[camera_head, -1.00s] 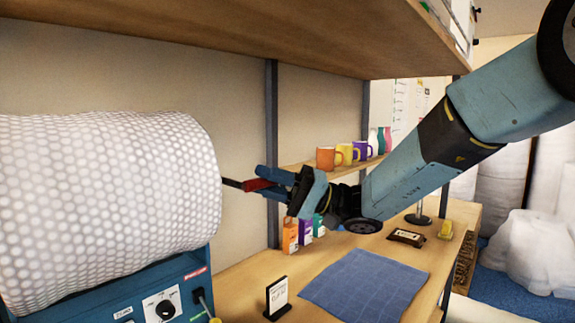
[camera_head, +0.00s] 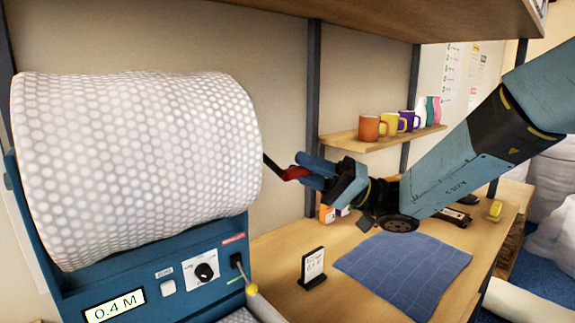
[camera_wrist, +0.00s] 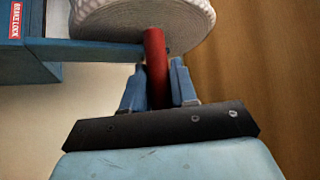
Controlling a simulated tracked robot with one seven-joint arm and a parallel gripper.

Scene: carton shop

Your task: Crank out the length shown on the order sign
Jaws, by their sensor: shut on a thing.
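A large roll of white bubble wrap (camera_head: 140,160) sits in a blue dispenser (camera_head: 70,275) at the left. The dispenser's display (camera_head: 115,306) reads 0.4 M. A crank with a red handle (camera_head: 295,173) sticks out on the roll's right side. My gripper (camera_head: 305,172) is shut on the red handle, which also shows between my fingers in the wrist view (camera_wrist: 155,62). The small order sign (camera_head: 313,266) stands on the bench; its print is too small to read surely. A lever with a yellow knob (camera_head: 251,290) is on the dispenser's right front.
A blue cloth (camera_head: 403,270) lies on the wooden bench (camera_head: 285,245). Several mugs (camera_head: 390,123) stand on a small shelf (camera_head: 350,142) behind my gripper. Small boxes (camera_head: 328,213) stand below my gripper.

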